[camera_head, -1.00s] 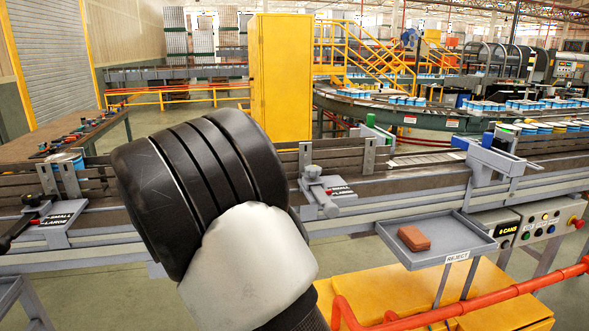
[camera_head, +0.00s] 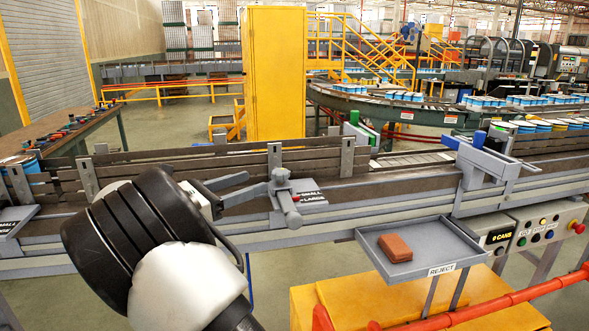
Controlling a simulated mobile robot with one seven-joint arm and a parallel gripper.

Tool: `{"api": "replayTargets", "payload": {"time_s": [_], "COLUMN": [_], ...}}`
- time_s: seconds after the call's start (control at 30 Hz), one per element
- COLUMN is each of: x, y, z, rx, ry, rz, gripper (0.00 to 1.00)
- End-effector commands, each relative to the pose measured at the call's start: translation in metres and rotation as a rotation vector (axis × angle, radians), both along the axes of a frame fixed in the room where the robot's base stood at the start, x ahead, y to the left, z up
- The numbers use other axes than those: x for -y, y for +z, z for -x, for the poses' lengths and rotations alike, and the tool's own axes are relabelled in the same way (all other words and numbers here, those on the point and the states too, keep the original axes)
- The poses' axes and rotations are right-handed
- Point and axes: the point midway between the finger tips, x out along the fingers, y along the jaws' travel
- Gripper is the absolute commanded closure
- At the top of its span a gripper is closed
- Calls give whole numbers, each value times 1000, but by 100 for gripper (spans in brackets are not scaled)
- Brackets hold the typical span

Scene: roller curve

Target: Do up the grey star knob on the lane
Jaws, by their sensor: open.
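The grey star knob (camera_head: 280,176) sits on top of a clamp on the near side of the lane (camera_head: 345,190), beside a SMALL/LARGE plate (camera_head: 309,194) with a small red mark. A grey cylindrical rod end (camera_head: 291,214) sticks out toward me below the knob. My gripper (camera_head: 256,182) is open, with its two dark fingers pointing right at the knob and its clamp. The fingers look empty. The nearer fingertip overlaps the clamp's left side in the picture; I cannot tell whether it touches. My black and white wrist hides part of the lane to the left.
Guide rails with upright grey brackets (camera_head: 274,158) run behind the knob. A grey REJECT tray (camera_head: 440,262) holding a brown block (camera_head: 395,247) stands front right. A control box (camera_head: 545,228) is farther right. A red pipe (camera_head: 470,312) crosses the lower right.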

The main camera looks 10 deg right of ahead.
Motion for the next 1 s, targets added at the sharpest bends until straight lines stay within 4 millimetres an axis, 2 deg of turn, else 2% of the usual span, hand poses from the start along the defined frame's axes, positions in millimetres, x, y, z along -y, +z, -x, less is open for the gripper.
{"api": "replayTargets", "payload": {"time_s": [0.03,0.3,0.6,0.8,1.0], "x": [11,65,114,128,130], "y": [1,0,0,0,0], "z": [-5,-32,-57,-65,-66], "rx": [0,-1,0,0,0], "ry": [-4,-5,-3,-1,0], "rz": [1,0,-1,-1,-1], "gripper": [45,45,45,45,45]}}
